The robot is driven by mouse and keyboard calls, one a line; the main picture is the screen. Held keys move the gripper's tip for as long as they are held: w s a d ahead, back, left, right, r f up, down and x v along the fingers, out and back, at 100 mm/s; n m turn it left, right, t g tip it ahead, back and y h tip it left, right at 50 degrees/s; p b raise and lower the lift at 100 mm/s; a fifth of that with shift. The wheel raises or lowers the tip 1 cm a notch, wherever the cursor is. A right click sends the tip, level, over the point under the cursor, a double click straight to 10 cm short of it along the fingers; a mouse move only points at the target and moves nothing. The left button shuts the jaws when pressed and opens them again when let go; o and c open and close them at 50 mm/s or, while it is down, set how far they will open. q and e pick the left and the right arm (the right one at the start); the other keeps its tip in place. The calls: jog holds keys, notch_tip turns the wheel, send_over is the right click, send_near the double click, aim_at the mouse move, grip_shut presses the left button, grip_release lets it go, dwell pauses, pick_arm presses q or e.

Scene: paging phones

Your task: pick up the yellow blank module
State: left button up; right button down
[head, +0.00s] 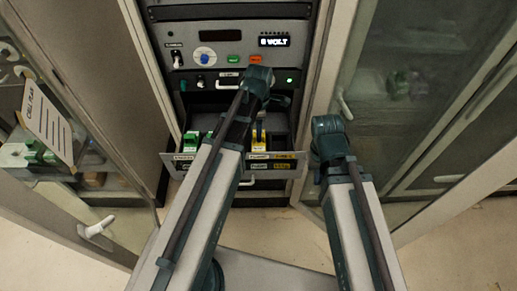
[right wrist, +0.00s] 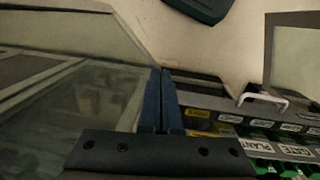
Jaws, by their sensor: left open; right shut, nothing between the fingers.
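The yellow blank module (head: 260,138) appears as a yellow upright piece in the right part of the open drawer (head: 212,160), behind a yellow label. My left arm crosses in front of the drawer and partly covers it. My left gripper is open at the end of this arm, close to the module; its fingers are hard to make out, and I cannot tell contact. My right gripper (right wrist: 165,74) is shut and empty in the right wrist view, beside the drawer. A yellow patch (right wrist: 198,113) shows right of its fingers; I cannot tell whether it is module or label.
Green modules (head: 192,140) sit in the drawer's left part. A panel with a lit display (head: 274,42) and buttons is above. A glass-fronted cabinet door (head: 385,100) stands at right, an open door with a call plan sheet (head: 47,122) at left. Floor (head: 265,232) shows below the drawer.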

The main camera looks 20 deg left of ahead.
aim_at(259, 144)
pick_arm(q)
notch_tip(259, 144, down, 4)
jog(key=b, duration=0.3)
jog(key=shift+w+a+f, duration=0.1)
grip_shut()
dwell(1.2)
